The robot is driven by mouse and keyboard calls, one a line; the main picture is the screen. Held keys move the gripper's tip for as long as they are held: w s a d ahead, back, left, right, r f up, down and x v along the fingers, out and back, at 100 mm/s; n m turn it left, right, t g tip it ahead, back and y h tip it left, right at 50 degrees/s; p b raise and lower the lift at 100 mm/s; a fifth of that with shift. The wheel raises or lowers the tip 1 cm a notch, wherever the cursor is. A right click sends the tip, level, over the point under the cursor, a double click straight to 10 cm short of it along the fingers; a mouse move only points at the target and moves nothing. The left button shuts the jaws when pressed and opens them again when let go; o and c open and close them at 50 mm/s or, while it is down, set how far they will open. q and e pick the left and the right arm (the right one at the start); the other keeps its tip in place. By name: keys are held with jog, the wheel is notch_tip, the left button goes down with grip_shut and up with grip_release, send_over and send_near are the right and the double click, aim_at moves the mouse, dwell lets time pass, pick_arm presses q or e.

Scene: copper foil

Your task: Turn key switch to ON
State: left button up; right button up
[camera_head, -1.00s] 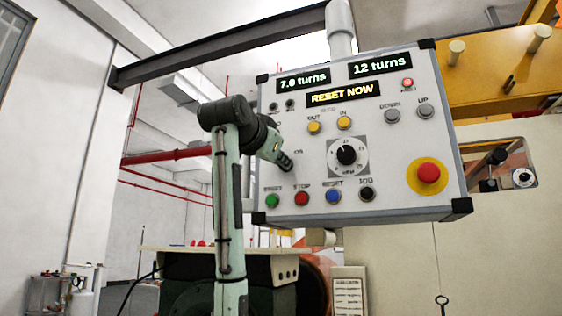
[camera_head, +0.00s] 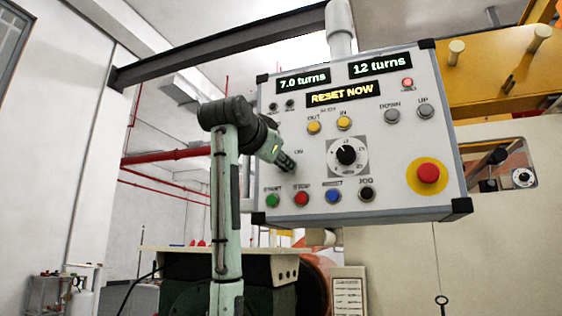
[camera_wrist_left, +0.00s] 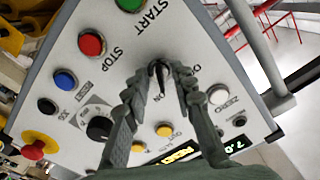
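The key switch (camera_wrist_left: 157,70) is a small dark knob with a light rim on the grey control panel (camera_head: 400,155). In the left wrist view it sits between the tips of my left gripper (camera_wrist_left: 160,76), with a finger on each side. The fingers look apart, with small gaps beside the knob; contact is not clear. An "ON" label shows close to the switch. In the head view my left gripper (camera_head: 290,164) reaches the panel's left part and hides the switch. My right gripper is not in view.
Green (camera_head: 272,200), red (camera_head: 302,198) and blue (camera_head: 333,196) buttons lie below the gripper. A dial (camera_head: 347,155) is to its right. A red mushroom button (camera_head: 428,172) is at far right. The display reads "RESET NOW" (camera_head: 343,94).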

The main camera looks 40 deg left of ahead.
pick_arm(q)
jog(key=v, duration=1.2)
dwell(0.4)
